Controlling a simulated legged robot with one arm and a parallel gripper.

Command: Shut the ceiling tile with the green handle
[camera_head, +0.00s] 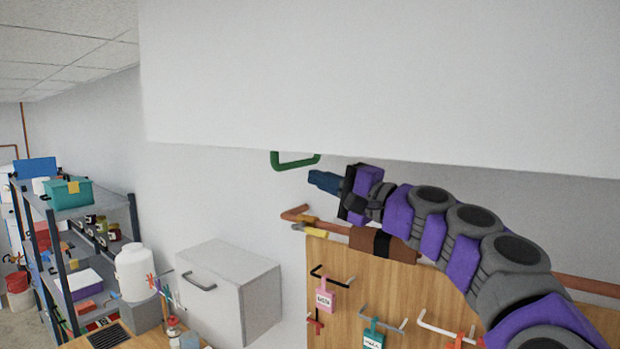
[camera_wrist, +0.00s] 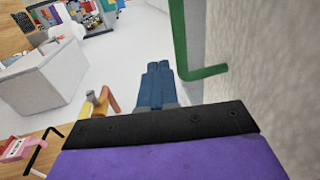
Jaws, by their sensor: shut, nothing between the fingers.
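The green handle (camera_head: 295,161) hangs below the lower edge of a large white panel (camera_head: 380,80), which I take to be the open ceiling tile, in the head view. The panel hangs across the upper part of the view and hides what is behind it. My gripper (camera_head: 318,180) has blue fingers that are shut and empty, just below and to the right of the handle. In the wrist view the green handle (camera_wrist: 181,50) runs along the right side of my shut fingers (camera_wrist: 158,68). A gap shows between handle and fingers there; I see no contact.
A wooden pegboard (camera_head: 345,285) with hooks and tags stands below my arm. Copper pipes (camera_head: 300,216) run along the wall above it. A loaded shelf (camera_head: 70,245) stands far left.

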